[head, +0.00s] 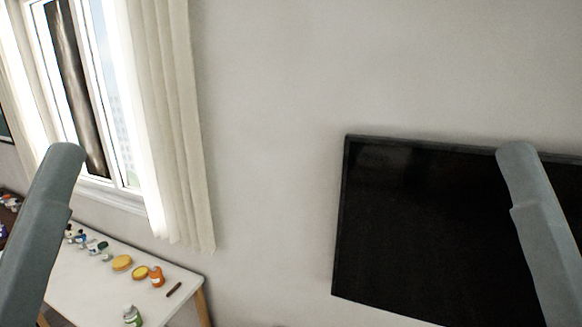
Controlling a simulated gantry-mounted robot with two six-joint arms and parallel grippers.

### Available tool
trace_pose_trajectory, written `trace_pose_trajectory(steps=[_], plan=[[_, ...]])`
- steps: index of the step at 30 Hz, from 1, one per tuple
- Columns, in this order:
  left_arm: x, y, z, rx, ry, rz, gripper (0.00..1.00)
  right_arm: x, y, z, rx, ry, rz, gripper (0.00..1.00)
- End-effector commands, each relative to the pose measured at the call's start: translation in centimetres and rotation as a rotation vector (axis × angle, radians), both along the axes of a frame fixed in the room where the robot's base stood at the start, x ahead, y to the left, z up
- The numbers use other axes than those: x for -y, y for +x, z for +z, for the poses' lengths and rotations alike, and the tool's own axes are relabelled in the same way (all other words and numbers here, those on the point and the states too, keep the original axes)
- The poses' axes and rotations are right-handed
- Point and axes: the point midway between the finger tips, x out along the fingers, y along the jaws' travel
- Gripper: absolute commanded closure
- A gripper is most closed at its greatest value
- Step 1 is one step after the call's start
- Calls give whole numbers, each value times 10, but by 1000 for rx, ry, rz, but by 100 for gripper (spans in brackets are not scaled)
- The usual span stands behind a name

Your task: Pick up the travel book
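I see no travel book in the head view. Two grey arm links of mine rise from the bottom, one at the left and one at the right. Neither gripper shows in this view.
A black screen (425,225) is on the wall at right. A curtain (175,120) hangs beside the window (112,95).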

Motion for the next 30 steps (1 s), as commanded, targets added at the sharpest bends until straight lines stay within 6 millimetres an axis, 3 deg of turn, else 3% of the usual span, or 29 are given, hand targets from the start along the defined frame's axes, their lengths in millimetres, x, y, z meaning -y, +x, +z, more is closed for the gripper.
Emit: trace_pose_trajectory(steps=[1,3,6,9,15,18,26,28,30], plan=[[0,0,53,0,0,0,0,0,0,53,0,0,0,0],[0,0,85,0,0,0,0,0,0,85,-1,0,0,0],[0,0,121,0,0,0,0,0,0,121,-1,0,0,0],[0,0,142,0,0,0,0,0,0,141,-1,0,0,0],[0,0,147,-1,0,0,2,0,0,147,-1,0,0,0],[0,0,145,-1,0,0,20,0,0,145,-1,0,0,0],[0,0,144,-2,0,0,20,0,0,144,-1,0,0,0],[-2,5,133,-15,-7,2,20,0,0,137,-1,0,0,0],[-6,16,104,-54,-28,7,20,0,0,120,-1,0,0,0]])
